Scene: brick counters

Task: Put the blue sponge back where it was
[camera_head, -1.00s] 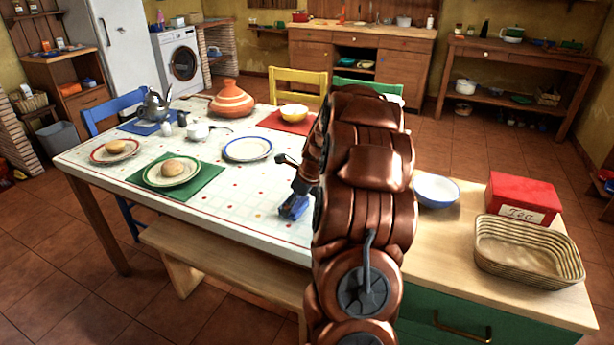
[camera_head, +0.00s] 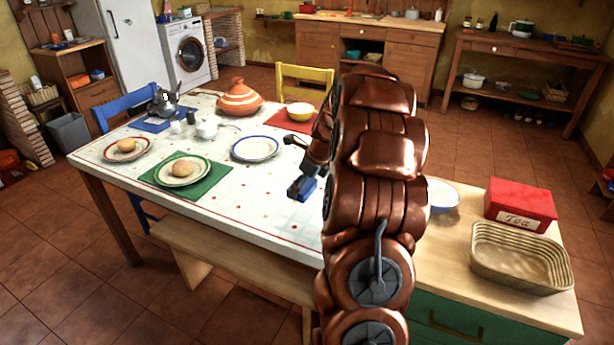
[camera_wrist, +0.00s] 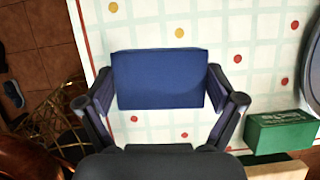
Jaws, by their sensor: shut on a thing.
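The blue sponge (camera_wrist: 158,80) is a dark blue block between the two fingers of my gripper (camera_wrist: 160,97) in the wrist view. The fingers press on its left and right ends. In the head view the sponge (camera_head: 301,188) shows small below my gripper, over the near right part of the white dotted tablecloth (camera_head: 250,205). I cannot tell whether it touches the cloth. My arm hides part of the table's right end.
A wooden bench (camera_head: 235,260) stands along the table's near side. A counter on the right bears a red tea box (camera_head: 520,197), a wicker basket (camera_head: 520,258) and a bowl (camera_head: 441,195). A green box (camera_wrist: 281,132) shows right of my gripper in the wrist view. Plates stand farther left.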

